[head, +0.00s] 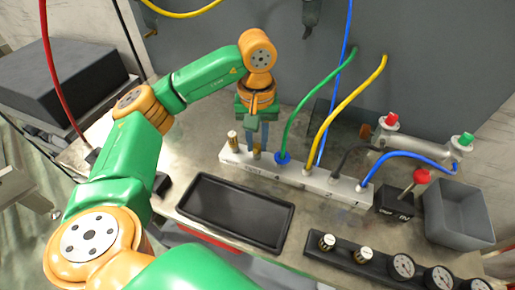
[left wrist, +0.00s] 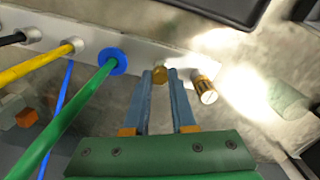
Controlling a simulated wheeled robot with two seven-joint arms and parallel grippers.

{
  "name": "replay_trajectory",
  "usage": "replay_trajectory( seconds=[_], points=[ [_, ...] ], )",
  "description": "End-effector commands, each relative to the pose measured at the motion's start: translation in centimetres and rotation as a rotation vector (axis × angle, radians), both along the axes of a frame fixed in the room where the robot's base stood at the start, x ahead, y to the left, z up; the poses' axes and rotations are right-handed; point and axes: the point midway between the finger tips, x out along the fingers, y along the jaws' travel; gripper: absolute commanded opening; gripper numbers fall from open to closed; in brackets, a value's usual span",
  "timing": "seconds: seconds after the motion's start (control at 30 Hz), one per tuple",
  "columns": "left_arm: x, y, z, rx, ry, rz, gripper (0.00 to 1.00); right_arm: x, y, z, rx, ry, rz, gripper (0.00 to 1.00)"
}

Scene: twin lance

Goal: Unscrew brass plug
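A brass plug (head: 256,154) sits in the pale manifold bar (head: 292,179), left of the green hose's blue collar. My left gripper (head: 258,147) points down over it. In the left wrist view the plug (left wrist: 159,74) lies between the two blue-grey fingertips (left wrist: 160,78), with little or no gap on either side. I cannot tell whether the fingers press on it. A second, taller brass cylinder (head: 232,139) stands at the bar's left end; it also shows right of the fingers in the left wrist view (left wrist: 206,88). My right gripper is not in view.
Green (head: 305,95), yellow (head: 345,110), black and blue hoses run close on the right. An empty black tray (head: 238,238) lies in front of the bar. A grey bin (head: 455,215) and a gauge rack (head: 345,262) stand at the right.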

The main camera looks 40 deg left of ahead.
Motion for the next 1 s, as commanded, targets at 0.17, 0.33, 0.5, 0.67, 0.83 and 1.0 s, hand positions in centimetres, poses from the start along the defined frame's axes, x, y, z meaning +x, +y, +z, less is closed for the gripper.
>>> replay_trajectory(
  seconds=[0.17, 0.33, 0.5, 0.67, 0.83, 1.0],
  points=[
    [0.0, 0.0, 0.0, 0.000, 0.000, 0.001, 0.00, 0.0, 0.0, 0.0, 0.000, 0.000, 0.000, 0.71],
    [0.0, 0.0, 0.1, 0.000, 0.000, 0.110, 0.00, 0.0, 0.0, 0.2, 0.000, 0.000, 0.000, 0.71],
    [0.0, 0.0, 0.2, 0.001, 0.000, 0.619, 0.00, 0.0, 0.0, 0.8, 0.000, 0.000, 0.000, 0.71],
    [0.0, 0.0, 0.2, 0.000, 0.001, 1.106, 0.00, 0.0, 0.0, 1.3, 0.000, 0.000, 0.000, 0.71],
    [0.1, 0.0, 0.3, 0.001, 0.000, 1.626, 0.00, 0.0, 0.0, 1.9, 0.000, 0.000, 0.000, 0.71],
    [0.1, 0.0, 0.3, 0.001, 0.000, 2.077, 0.00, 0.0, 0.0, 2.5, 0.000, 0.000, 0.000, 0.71]
  ],
)
